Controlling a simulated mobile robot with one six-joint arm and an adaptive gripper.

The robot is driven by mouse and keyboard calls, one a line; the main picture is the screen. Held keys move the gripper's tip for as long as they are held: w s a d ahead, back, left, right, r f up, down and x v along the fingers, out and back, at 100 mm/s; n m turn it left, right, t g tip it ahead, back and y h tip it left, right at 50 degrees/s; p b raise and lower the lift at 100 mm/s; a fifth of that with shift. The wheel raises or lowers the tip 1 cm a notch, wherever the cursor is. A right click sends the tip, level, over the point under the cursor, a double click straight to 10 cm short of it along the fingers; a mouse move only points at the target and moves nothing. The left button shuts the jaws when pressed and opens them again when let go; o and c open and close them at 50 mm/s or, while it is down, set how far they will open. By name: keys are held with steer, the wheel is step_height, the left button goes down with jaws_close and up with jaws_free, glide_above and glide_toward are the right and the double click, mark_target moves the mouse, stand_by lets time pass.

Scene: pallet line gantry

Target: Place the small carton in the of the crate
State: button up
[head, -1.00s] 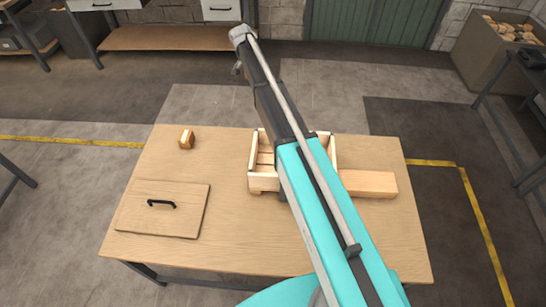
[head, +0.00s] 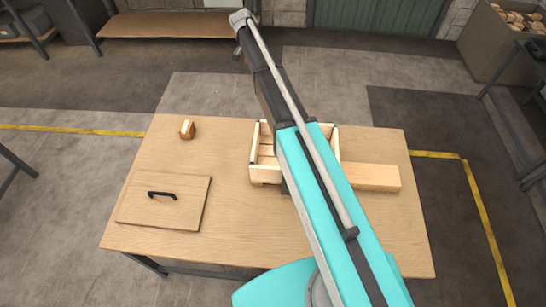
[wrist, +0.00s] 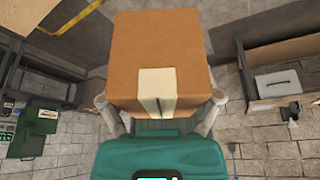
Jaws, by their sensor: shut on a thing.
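A brown carton (wrist: 160,60) with a pale tape strip fills the upper middle of the wrist view. My gripper (wrist: 158,103) is shut on it, with a finger at each side. In the head view my arm crosses the middle of the picture, and neither the gripper nor the carton can be made out. The open wooden crate (head: 266,174) stands on the table behind my arm. My arm hides the middle of the crate, so I cannot see all of its inside.
On the wooden table (head: 240,225) lie a flat board (head: 185,212) with a black handle, a small brown-and-white block (head: 187,129) and a long wooden block (head: 372,178) right of the crate. A large bin (head: 492,55) stands far right.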

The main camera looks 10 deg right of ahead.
steer(key=s+d+f+n+t+y+b, duration=0.1)
steer(key=s+f+n+b, duration=0.8)
steer(key=s+f+b, duration=1.2)
steer(key=s+d+y, duration=0.1)
steer(key=s+y, duration=0.1)
steer(key=s, duration=0.1)
steer(key=shift+d+f+n, duration=0.35)
steer(key=shift+n, duration=0.05)
steer(key=shift+b, duration=0.3)
step_height(320, 180, down, 6)
steer(key=b, duration=0.6)
steer(key=shift+f, duration=0.15)
steer(key=shift+w+f+b, duration=0.1)
steer(key=shift+f+b, duration=1.8)
steer(key=shift+b, duration=0.05)
steer(key=shift+f, duration=0.15)
steer(key=o, duration=1.1)
